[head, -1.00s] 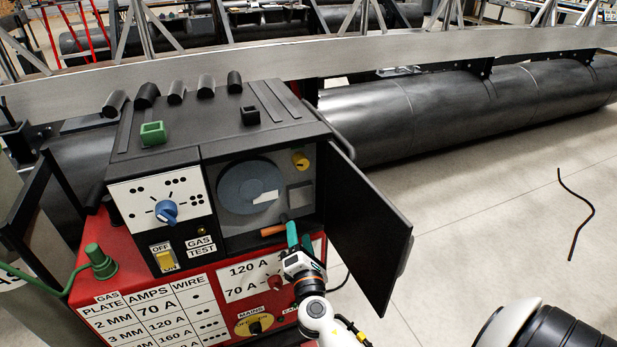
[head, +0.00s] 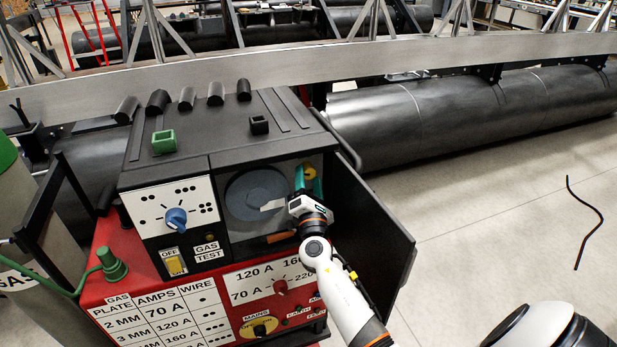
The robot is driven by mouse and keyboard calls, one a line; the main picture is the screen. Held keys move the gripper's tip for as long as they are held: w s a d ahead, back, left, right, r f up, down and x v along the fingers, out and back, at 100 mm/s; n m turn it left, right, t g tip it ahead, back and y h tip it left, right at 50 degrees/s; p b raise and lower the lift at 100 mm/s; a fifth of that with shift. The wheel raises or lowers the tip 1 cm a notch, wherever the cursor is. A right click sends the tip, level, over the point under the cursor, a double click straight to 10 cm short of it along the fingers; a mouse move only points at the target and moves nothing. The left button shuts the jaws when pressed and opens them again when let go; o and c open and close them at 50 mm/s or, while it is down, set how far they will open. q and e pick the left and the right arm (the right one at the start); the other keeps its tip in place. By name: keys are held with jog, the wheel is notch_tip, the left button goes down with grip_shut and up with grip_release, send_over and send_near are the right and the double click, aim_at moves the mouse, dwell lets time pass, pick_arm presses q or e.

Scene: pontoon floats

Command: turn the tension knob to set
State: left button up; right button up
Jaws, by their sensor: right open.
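Any setting mark on the knob is too small to read. My left gripper is not in view.
The black compartment door (head: 371,235) hangs open to the right of my right arm. An orange-handled tool (head: 280,237) lies low in the compartment. The blue dial (head: 176,219) is on the front panel. Clear floor (head: 485,235) lies to the right, with a thin dark rod.

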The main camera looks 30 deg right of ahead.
jog(key=shift+w+d, duration=0.1)
jog(key=shift+w, duration=0.05)
jog(key=c, duration=1)
jog(key=shift+m, duration=0.3)
jog(key=m, duration=0.1)
jog(key=m+g, duration=0.1)
jog(key=m+p, duration=0.1)
jog(key=m, duration=0.1)
jog(key=shift+r+g+h, duration=0.3)
jog(key=shift+g, duration=0.1)
jog(key=m, duration=0.1)
jog(key=m+g+p, duration=0.1)
jog(key=m, duration=0.1)
jog(key=shift+a+r, duration=0.15)
jog(key=shift+a, duration=0.05)
jog(key=m+p, duration=0.1)
jog(key=m+g+p, duration=0.1)
jog(key=m+y+p, duration=0.1)
jog(key=m, duration=0.1)
jog(key=shift+r+g, duration=0.25)
jog(key=shift+g, duration=0.05)
jog(key=shift+m+y+p, duration=0.5)
jog(key=shift+m+p, duration=0.55)
jog(key=shift+m, duration=0.15)
jog(key=shift+f, duration=0.1)
